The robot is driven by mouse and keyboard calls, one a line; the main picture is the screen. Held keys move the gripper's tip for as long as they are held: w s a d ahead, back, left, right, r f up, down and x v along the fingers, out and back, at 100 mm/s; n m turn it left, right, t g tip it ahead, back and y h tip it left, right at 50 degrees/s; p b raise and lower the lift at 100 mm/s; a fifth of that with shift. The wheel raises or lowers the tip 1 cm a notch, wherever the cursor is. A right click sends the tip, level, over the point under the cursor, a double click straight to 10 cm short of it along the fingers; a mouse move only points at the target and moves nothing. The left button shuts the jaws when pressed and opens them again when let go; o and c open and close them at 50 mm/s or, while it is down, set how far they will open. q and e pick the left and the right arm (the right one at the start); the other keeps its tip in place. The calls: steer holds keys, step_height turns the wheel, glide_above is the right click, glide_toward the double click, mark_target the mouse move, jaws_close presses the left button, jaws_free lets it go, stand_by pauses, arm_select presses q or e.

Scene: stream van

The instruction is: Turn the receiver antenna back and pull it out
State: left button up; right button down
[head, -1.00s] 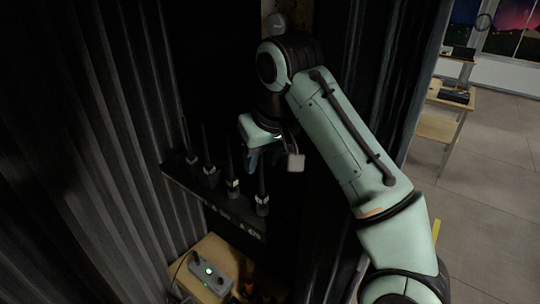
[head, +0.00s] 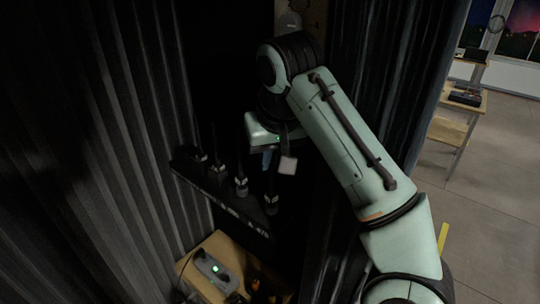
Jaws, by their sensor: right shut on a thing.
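A dark receiver strip (head: 225,196) runs along the back of the curtained corner, with several thin black antennas on it, each with a pale band near its base. The rightmost antenna (head: 271,190) rises roughly upright from the strip's right end. My right gripper (head: 277,162) is above that end, shut on the upper part of this antenna. One finger shows bluish, the other has a pale pad; the antenna's tip is hidden between and behind them. My left gripper is not in view.
Dark curtains hang close at left and right. Below the strip is a wooden surface (head: 226,244) with a grey box (head: 213,270) showing a green light. A wooden table (head: 450,132) stands on open floor at the far right.

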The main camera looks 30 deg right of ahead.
steer(key=shift+m+h, duration=0.3)
steer(key=shift+m, duration=0.3)
steer(key=shift+d+m+g+h, duration=0.1)
steer(key=shift+m+g+h, duration=0.35)
steer(key=shift+m, duration=1.15)
steer(key=m+h, duration=0.1)
steer(key=m, duration=0.1)
steer(key=shift+s+m, duration=0.1)
steer(key=shift+m, duration=0.3)
steer(key=c, duration=1.1)
jaws_free()
steer(key=shift+d+g, duration=0.1)
steer(key=shift+g, duration=0.15)
